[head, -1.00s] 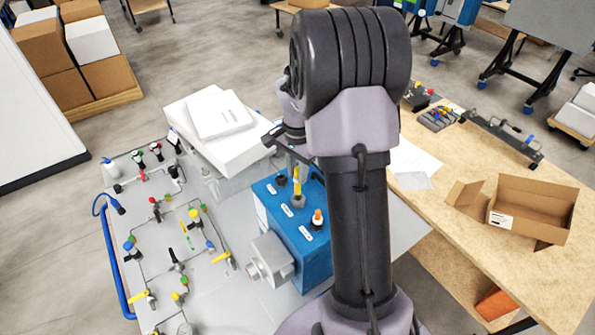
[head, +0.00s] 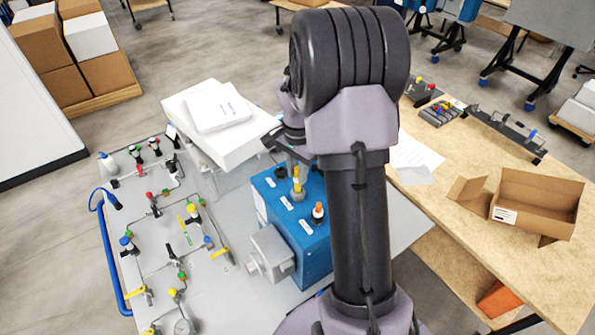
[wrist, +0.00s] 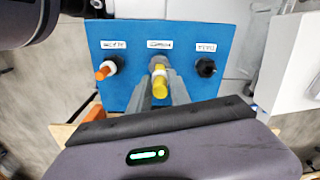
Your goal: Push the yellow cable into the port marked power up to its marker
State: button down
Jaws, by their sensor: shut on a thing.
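The yellow cable (wrist: 159,86) is short and upright with a pale band, and it shows in the head view (head: 297,184). My gripper (wrist: 160,92) is shut on it, with one grey finger on each side. The cable stands at the middle grey port (wrist: 159,62) on top of the blue box (wrist: 108,38). Its lower end is hidden in or behind the port, so I cannot tell how deep it sits. The label above this port is too blurred to read for certain.
A white box (head: 222,120) stands behind the blue box. A panel of valves and pipes (head: 238,290) lies to the left.

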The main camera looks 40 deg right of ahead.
jog(key=shift+f+b, duration=1.5)
jog(key=shift+f, duration=0.4)
jog(key=c, duration=1.1)
grip_release()
notch_tip(320, 180, up, 7)
jog(key=p, duration=0.5)
jog(key=shift+r, duration=0.15)
